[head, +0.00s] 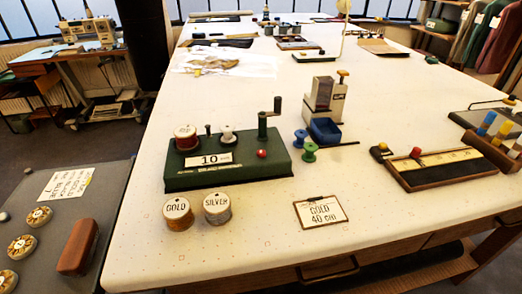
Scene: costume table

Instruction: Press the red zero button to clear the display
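A dark green measuring device (235,178) stands on the pale table, left of the middle. The small round red button (262,153) is on its top at the right, below the crank (263,124). The white display (210,160) on its left part reads 10. A red-topped spool (186,137) and a smaller white spool (227,135) stand on the device behind the display. Nothing covers the button. My gripper is not in view.
Tins labelled GOLD (178,214) and SILVER (217,208) stand in front of the device. A framed card reading GOLD 40 cm (320,212) lies to their right. Green (309,152) and blue spools (300,138) stand close right of the device. A ruler tray (440,183) lies farther right.

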